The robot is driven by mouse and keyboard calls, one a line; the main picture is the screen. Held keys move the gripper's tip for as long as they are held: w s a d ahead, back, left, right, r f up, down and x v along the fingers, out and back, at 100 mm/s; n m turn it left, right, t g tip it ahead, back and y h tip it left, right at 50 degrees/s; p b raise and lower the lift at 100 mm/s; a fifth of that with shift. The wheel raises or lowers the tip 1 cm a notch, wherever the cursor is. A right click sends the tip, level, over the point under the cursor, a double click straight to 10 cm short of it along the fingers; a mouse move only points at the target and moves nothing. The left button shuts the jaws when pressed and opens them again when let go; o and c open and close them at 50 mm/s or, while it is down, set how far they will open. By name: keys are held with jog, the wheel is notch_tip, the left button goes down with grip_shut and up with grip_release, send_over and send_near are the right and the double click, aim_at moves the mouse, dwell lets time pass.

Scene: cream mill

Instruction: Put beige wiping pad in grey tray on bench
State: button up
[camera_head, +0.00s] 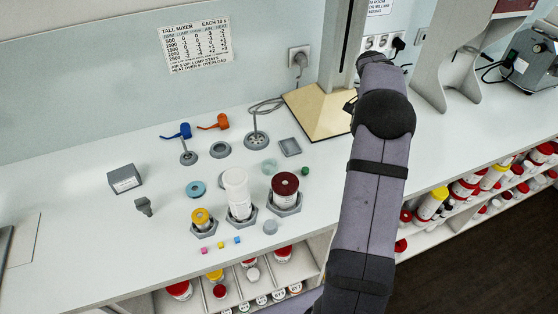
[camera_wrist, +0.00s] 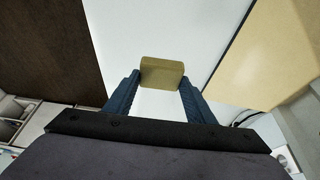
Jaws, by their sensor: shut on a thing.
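The beige wiping pad (camera_wrist: 162,68) is a small block at the tips of my gripper (camera_wrist: 161,84) in the wrist view. The two blue fingers are shut on it from both sides, and the white bench top (camera_wrist: 165,20) lies beyond it. In the head view my arm hides the pad and most of my gripper. A small grey tray (camera_head: 290,147) lies on the bench, left of my arm and just in front of the stand's pale wooden base (camera_head: 308,112). The tray looks empty.
A dark red-lidded jar (camera_head: 285,188), a white jar (camera_head: 237,190) and a yellow-lidded jar (camera_head: 202,218) stand in grey holders. Several small parts lie near the tray. A grey box (camera_head: 124,178) stands at left. The bench left of it is mostly clear.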

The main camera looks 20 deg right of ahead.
jog(key=w+a, duration=0.5)
jog(key=a, duration=0.5)
jog(key=w+a, duration=0.5)
jog(key=a, duration=0.4)
jog(key=w+a, duration=0.5)
jog(key=a, duration=0.5)
jog(key=shift+f+p, duration=1)
jog(key=shift+f, duration=3.9)
jog(key=shift+f, duration=0.15)
jog(key=o, duration=0.8)
jog(key=shift+r, duration=0.2)
jog(key=b+v, duration=0.2)
jog(key=v, duration=1)
